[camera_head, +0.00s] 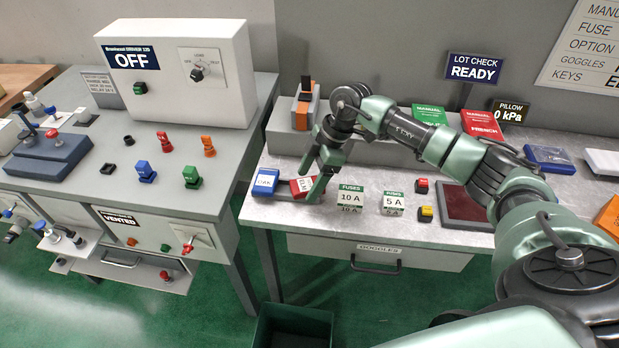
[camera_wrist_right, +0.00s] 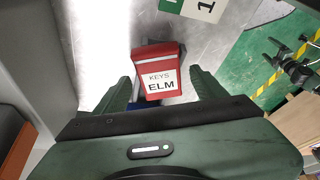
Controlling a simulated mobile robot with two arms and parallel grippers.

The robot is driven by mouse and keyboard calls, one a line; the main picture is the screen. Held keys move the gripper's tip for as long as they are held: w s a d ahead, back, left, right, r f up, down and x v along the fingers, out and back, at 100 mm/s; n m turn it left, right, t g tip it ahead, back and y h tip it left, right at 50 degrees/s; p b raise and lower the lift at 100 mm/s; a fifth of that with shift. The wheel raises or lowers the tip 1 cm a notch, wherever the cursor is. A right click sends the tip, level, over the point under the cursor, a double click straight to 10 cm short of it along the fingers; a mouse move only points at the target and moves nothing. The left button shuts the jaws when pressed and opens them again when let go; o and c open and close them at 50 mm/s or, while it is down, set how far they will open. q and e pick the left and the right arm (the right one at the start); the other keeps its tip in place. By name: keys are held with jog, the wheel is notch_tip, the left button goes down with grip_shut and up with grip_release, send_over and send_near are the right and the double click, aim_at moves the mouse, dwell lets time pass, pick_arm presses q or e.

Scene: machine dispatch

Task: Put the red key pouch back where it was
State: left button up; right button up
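In the right wrist view the red pouch (camera_wrist_right: 157,68) carries a white label reading KEYS ELM. My right gripper (camera_head: 315,180) points down at the red pouch and partly covers it in the head view. In the wrist view its two fingers (camera_wrist_right: 160,80) are apart, one on each side of the pouch, with no clear contact. A bit of blue shows under the pouch's near end. My left gripper is not in view.
White fuse boxes (camera_head: 350,198) stand just right of the pouch. A grey raised ledge (camera_head: 380,150) runs behind, with an orange-and-grey device (camera_head: 305,105). A dark red mat (camera_head: 464,204) lies farther right. A dark green bin (camera_head: 292,326) stands on the floor below.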

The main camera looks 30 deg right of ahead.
jog(key=shift+r, duration=0.15)
jog(key=b+v, duration=0.3)
jog(key=v, duration=0.9)
jog(key=shift+s, duration=0.1)
